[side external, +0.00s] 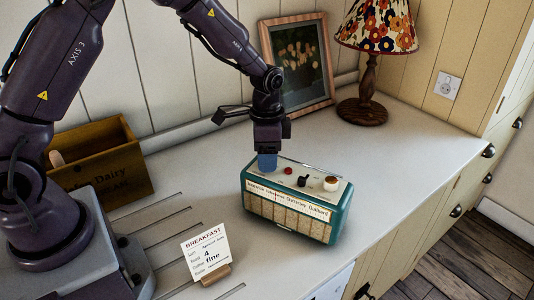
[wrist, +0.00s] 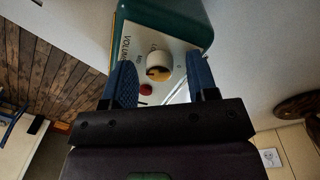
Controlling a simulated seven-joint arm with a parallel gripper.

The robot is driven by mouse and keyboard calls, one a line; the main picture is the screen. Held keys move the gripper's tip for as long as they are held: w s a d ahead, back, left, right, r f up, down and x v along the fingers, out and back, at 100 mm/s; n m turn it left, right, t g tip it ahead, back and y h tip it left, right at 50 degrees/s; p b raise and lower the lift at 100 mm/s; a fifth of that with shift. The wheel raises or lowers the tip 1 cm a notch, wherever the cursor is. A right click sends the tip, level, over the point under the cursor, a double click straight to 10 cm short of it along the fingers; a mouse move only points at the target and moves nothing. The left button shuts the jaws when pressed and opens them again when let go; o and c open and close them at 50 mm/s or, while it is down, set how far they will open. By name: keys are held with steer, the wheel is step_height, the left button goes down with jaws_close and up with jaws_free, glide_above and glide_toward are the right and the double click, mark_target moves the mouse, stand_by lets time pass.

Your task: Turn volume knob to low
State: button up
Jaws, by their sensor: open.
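A teal radio (side external: 290,222) with a cream top panel stands on the counter. In the wrist view, its volume knob (wrist: 158,64), white with a yellowish part, sits beside the printed word VOLUME, near one end of the panel. My gripper (wrist: 161,78) is open, with one blue finger on each side of this knob in that picture. I cannot tell whether the fingers touch it. In the side view, my gripper (side external: 267,162) is down at the radio's left end and hides the volume knob. The knob's pointer setting is unclear.
A red button (side external: 288,170), black control (side external: 303,181) and cream knob (side external: 331,184) share the panel. A breakfast card (side external: 206,252) stands in front. A wooden crate (side external: 107,182) is left; a picture frame (side external: 297,65) and lamp (side external: 363,108) are behind. The counter right is clear.

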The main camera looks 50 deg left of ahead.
steer(key=shift+c, duration=0.2)
steer(key=c, duration=0.9)
steer(key=shift+n, duration=0.3)
steer(key=n, duration=0.3)
steer(key=shift+r+n, duration=0.1)
steer(key=shift+n, duration=0.2)
steer(key=n, duration=0.3)
steer(key=shift+n, duration=0.4)
steer(key=n, duration=0.4)
steer(key=shift+t, duration=0.4)
steer(key=shift+n, duration=1.6)
